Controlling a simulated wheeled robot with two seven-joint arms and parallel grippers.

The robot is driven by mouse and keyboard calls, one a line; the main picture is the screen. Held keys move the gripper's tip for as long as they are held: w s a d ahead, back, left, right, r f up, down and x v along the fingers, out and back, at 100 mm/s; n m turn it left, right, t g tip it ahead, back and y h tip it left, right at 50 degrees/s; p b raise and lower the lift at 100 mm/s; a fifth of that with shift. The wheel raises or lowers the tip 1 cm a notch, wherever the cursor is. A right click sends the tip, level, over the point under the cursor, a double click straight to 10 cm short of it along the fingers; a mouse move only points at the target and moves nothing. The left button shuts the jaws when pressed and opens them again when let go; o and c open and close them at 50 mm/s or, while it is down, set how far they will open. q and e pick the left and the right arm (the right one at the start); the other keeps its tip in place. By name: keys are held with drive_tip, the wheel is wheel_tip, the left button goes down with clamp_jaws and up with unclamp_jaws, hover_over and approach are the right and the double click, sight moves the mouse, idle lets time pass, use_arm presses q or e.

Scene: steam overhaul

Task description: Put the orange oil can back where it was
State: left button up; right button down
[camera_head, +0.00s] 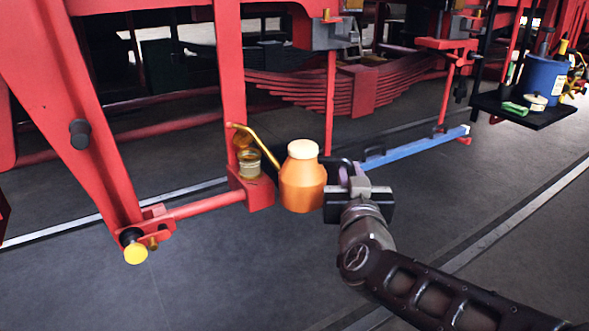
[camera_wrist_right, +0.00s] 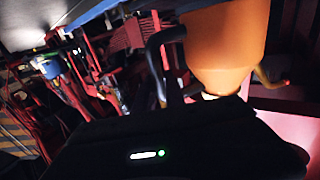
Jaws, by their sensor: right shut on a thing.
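The orange oil can (camera_head: 303,186) has a pale cap and a long brass spout rising to the left. It hangs upright in front of the red locomotive frame, beside a red bracket (camera_head: 262,194) that carries a small brass cup (camera_head: 249,163). The spout's tip is above this cup. My right gripper (camera_head: 343,180) is at the can's right side, shut on its dark handle. In the right wrist view the orange body (camera_wrist_right: 228,45) fills the upper right, with the dark handle (camera_wrist_right: 165,55) beside it. My left gripper is not in view.
A black shelf (camera_head: 545,117) at the upper right holds a blue container (camera_head: 545,80), a small tin and green items. A blue bar (camera_head: 415,147) lies behind my gripper. Red frame posts stand left of the can. The grey floor in front is clear.

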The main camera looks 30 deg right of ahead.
drive_tip(key=shift+s+d+r, duration=0.1)
drive_tip(key=shift+s+r, duration=0.1)
drive_tip(key=shift+w, duration=0.1)
drive_tip(key=p+x, duration=0.7)
drive_tip(key=x, duration=1)
drive_tip(key=shift+p, duration=0.35)
drive_tip(key=shift+d, duration=0.1)
